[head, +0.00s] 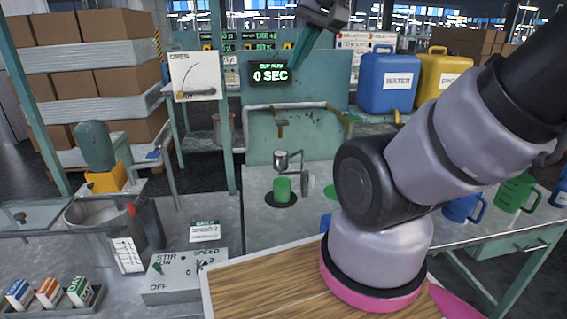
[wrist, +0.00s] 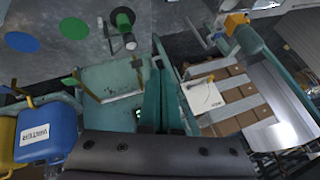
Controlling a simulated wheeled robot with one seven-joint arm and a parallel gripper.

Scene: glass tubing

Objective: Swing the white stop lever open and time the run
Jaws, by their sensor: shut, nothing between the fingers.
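The white lever panel (head: 195,77) stands at the upper left in the head view, marked OPEN at its top with a curved arc. The lever (head: 198,93) lies about level along the panel's lower edge. The panel also shows in the wrist view (wrist: 203,97). The dark timer display (head: 270,74) reads CUP RUN 0 SEC. A green cup (head: 282,189) stands upright on a black disc below a small metal cup and pipe. My gripper (head: 294,66) is raised in front of the display's right side, right of the lever and apart from it. Its teal fingers (wrist: 160,65) are shut and empty.
Blue (head: 387,84) and yellow (head: 438,75) jugs stand at the back right. A pipe (head: 280,106) runs across the teal backboard. A teal post (head: 221,130) rises between panel and display. Stacked boxes (head: 95,75) stand left. A stir control box (head: 184,279) sits front left.

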